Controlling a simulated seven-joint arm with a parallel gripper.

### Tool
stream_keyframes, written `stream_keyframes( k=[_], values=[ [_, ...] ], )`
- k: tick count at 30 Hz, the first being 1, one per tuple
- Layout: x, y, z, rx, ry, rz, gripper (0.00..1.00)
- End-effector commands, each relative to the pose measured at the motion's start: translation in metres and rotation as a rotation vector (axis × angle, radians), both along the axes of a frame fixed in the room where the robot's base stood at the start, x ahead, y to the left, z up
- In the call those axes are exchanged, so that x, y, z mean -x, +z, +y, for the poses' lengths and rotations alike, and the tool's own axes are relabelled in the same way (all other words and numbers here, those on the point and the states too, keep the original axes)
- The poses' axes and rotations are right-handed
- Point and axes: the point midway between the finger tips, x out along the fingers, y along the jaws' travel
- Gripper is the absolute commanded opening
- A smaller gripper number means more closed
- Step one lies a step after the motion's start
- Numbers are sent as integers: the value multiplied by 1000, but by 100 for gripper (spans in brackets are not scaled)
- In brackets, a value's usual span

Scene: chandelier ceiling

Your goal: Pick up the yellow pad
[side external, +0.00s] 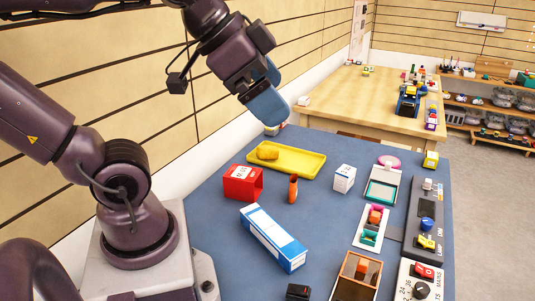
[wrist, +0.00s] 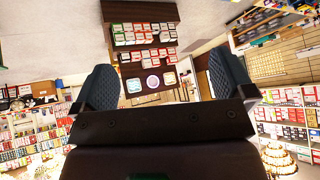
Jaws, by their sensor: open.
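A yellow pad (side external: 267,152), a small rounded yellow block, lies at the left end of a yellow tray (side external: 300,163) on the blue table, in the side external view. My gripper (side external: 268,98) is high above the table, up and apart from the pad, with its blue fingers tilted down. In the wrist view my gripper (wrist: 165,75) shows two dark fingers spread wide with nothing between them. The pad and tray are not visible in the wrist view, which shows the room instead.
Near the tray on the blue table (side external: 215,215) stand a red box (side external: 243,182), an orange bottle (side external: 293,189) and a white box (side external: 344,178). A blue-white carton (side external: 273,238) lies in front. Several gadgets line the right side. A wooden wall is behind.

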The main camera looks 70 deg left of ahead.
Motion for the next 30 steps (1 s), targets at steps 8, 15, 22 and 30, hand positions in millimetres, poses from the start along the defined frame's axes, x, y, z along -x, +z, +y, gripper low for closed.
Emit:
stream_keyframes(
  k=[8,15,22,30],
  values=[
    [-54,52,-3,-275,-307,-152,100],
    [-100,16,61,-422,-320,61,100],
    [-141,-58,155,-611,-322,396,100],
    [-161,-158,260,-886,-424,792,100]
  ],
)
